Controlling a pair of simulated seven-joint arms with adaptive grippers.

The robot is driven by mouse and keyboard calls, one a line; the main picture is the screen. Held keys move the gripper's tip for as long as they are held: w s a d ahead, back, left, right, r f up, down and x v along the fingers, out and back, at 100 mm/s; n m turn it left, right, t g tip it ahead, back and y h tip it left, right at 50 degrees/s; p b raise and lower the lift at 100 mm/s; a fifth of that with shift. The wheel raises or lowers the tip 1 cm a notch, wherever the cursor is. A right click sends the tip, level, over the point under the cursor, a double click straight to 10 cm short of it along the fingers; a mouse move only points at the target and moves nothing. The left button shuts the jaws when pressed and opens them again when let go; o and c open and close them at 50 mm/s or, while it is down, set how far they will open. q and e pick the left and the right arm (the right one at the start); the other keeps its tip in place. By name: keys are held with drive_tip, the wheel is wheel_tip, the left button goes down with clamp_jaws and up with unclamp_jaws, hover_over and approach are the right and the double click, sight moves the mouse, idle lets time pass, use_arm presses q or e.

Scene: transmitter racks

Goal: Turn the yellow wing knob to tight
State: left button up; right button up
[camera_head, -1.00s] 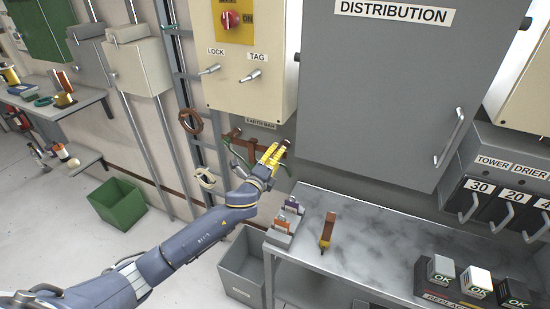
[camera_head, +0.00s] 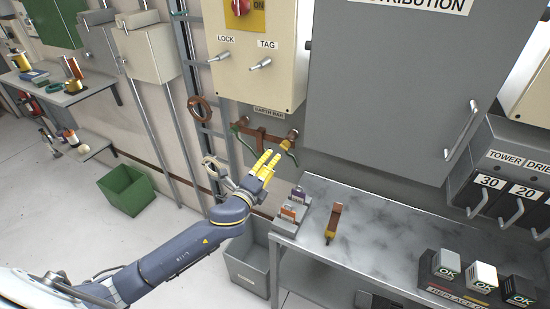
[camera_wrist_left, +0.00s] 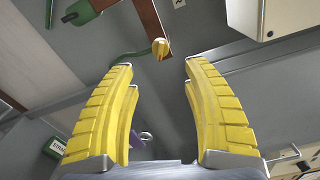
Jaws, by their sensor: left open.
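The yellow wing knob (camera_wrist_left: 160,48) shows in the left wrist view, small and rounded, next to the end of a brown bar. I cannot tell its turn angle. In the head view the brown earth bar (camera_head: 262,137) is on the wall under the cream box, and I cannot make the knob out there. My left gripper (camera_head: 268,162) is just below the bar, its yellow fingers pointing up at it. In the left wrist view the gripper (camera_wrist_left: 158,85) is open and empty, with the knob beyond its fingertips, in line with the gap. My right gripper is not in view.
Green cables (camera_head: 288,150) hang at the earth bar's ends. The distribution cabinet (camera_head: 390,90) is up to the right. A ladder-like rail (camera_head: 205,110) is at the left.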

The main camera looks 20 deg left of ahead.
use_arm(q)
drive_tip(key=shift+s+a, duration=0.15)
drive_tip(key=shift+s, duration=0.75)
